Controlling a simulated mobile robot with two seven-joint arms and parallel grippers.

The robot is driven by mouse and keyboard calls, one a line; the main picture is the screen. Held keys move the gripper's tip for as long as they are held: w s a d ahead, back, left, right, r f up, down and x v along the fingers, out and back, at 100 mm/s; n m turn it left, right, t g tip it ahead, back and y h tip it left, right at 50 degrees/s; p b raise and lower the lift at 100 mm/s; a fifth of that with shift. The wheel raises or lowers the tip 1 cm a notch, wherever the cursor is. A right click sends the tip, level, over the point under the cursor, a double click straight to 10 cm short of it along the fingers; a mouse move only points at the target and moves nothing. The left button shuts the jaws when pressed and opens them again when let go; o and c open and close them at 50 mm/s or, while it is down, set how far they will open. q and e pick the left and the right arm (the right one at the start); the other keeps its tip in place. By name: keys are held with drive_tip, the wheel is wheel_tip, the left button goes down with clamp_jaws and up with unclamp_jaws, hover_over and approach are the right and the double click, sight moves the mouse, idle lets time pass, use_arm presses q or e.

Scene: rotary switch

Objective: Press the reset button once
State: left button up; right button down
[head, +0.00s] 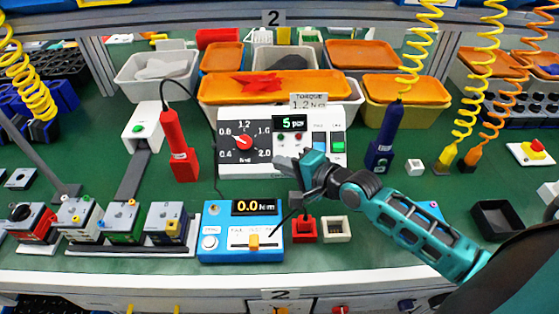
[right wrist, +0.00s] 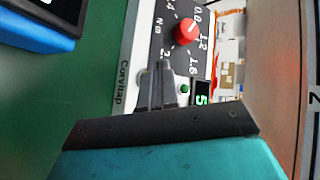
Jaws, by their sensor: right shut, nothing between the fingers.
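A white control panel (head: 230,160) stands at the centre of the bench, with a red rotary knob (head: 243,142) on a black dial and a green number display reading 5 (head: 291,122). My right gripper (head: 280,163) is shut and empty in front of the panel's lower part. In the right wrist view its fingertips (right wrist: 159,70) overlap the panel face, near the green button (right wrist: 185,88). Contact cannot be told. My left gripper is not in view.
A blue box (head: 218,254) with a 0.0 display stands in front of the panel. A red tool (head: 180,148) stands at left and a dark blue tool (head: 384,140) at right. Orange-lidded bins (head: 270,88) line the back.

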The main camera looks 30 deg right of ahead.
idle(0.5)
drive_tip(key=shift+w+d+f, duration=0.15)
drive_tip(key=shift+w+f, duration=0.15)
drive_tip(key=shift+w+d+f+b, duration=0.15)
drive_tip(key=shift+w+f+b, duration=0.1)
drive_tip(key=shift+f+b, duration=0.1)
idle(0.7)
drive_tip(key=shift+r, duration=0.1)
drive_tip(key=shift+s+a+r+p, duration=0.25)
drive_tip(key=shift+s+r+p, duration=0.3)
drive_tip(key=shift+p, duration=0.65)
